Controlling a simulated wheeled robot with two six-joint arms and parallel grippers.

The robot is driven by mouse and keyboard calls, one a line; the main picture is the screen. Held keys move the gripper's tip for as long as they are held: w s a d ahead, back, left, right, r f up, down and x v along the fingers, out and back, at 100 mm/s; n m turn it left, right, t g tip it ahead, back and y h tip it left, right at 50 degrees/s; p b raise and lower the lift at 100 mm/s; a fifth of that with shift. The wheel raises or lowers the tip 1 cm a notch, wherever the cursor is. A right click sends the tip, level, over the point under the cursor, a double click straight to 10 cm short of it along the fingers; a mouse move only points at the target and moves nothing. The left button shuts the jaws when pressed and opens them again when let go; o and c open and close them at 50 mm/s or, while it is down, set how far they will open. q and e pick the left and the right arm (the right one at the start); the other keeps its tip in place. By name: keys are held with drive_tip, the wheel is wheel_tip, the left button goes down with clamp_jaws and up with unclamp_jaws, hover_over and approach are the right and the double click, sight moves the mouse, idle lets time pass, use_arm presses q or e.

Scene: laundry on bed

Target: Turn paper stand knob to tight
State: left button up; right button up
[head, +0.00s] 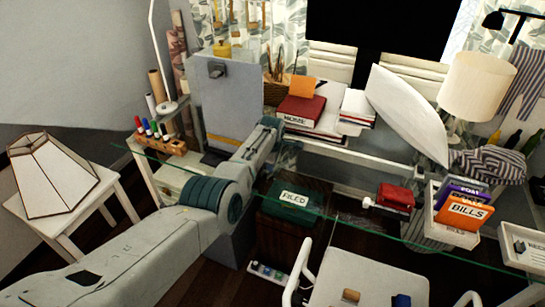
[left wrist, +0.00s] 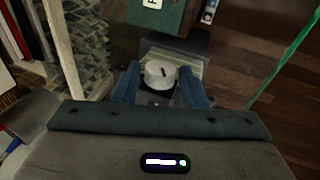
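A pale round knob (left wrist: 160,75) with a dark slot across its face shows in the left wrist view. It is in line with the space between the two blue fingers of my left gripper (left wrist: 159,84). The fingers are spread, one on each side, with little gap; I cannot tell whether they touch it. A grey block and a pale layered edge lie behind the knob. In the head view my left arm reaches from the lower left to the middle, and its fingers and the knob are hidden there. My right gripper is not in view.
A green box labelled FILED (head: 295,199) is below the glass desk. A tall grey panel (head: 222,98) stands behind the arm. A marker holder (head: 160,144) and a lampshade (head: 50,175) are at left. A bills tray (head: 452,233), red books (head: 301,109) and a lamp (head: 478,85) are farther right.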

use_arm(q)
drive_tip(key=shift+s+r+p, duration=0.15)
drive_tip(key=shift+r+p, duration=0.35)
drive_tip(key=shift+r, duration=0.2)
drive_tip(key=v, duration=0.9)
drive_tip(key=shift+s, duration=0.2)
